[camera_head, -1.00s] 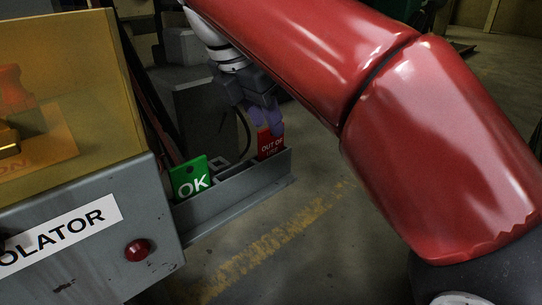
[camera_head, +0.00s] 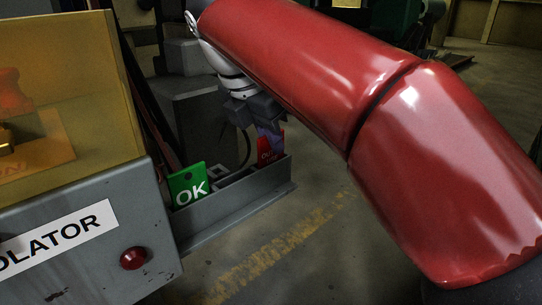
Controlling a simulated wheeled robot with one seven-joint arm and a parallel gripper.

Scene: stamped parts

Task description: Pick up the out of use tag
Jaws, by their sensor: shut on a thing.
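The red out of use tag (camera_head: 264,157) stands upright in the right end of the grey rack (camera_head: 235,208). Its white lettering is partly hidden behind a purple finger, and its lower edge is hidden by the rack's front wall. My gripper (camera_head: 269,141) reaches down from above and is shut on the tag's upper part. I cannot tell whether the tag is lifted at all from its slot.
A green OK tag (camera_head: 188,186) stands at the rack's left end. A grey isolator box (camera_head: 95,250) with a red button (camera_head: 133,258) and a yellow see-through cover (camera_head: 75,90) is at the left. The floor right of the rack is clear.

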